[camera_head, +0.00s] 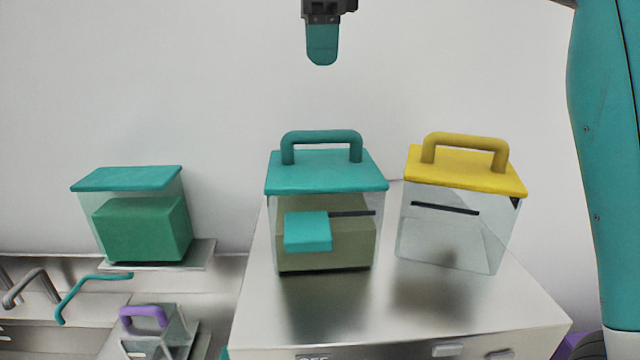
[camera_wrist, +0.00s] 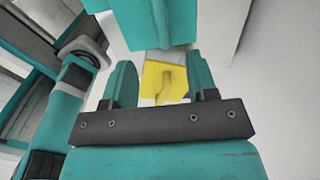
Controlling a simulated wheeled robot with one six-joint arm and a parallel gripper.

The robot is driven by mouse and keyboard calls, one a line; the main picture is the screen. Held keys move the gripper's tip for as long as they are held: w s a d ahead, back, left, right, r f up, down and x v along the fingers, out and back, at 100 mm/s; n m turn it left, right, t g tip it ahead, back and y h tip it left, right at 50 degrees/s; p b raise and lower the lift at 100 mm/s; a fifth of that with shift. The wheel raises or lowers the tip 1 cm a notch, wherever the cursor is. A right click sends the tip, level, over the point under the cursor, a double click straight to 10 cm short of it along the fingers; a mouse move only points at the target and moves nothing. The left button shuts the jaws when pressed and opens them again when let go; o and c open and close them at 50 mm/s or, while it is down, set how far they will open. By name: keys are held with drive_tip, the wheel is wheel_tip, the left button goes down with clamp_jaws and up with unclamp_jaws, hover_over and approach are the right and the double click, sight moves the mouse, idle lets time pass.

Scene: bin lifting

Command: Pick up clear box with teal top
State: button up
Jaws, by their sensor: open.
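A clear box with a teal top and teal arched handle (camera_head: 326,172) stands upright on the metal cabinet, an olive-brown block and a teal label showing through its wall. Another clear box with a teal top (camera_head: 128,180) stands on the left shelf, a green block inside; no handle shows on it. My gripper (camera_head: 322,45) hangs in the air above the handled teal-topped box, well clear of it. In the wrist view my gripper (camera_wrist: 162,80) has its two teal fingers spread with nothing held. A yellow lid (camera_wrist: 163,82) shows beyond the gap between them.
A clear box with a yellow top and handle (camera_head: 465,170) stands close to the right of the teal-topped box on the cabinet (camera_head: 400,318). A small clear box with a purple handle (camera_head: 143,317) sits lower left. The cabinet's front top is bare.

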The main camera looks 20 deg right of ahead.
drive_tip(key=b, duration=0.1)
hover_over(322, 140)
drive_tip(key=w, duration=0.1)
wheel_tip(322, 140, down, 6)
drive_tip(key=shift+w+d+f, duration=0.1)
drive_tip(key=shift+d, duration=0.05)
wheel_tip(322, 140, down, 7)
drive_tip(key=b, duration=0.6)
drive_tip(key=shift+b, duration=0.4)
drive_tip(key=shift+f, duration=0.3)
clamp_jaws()
idle(1.2)
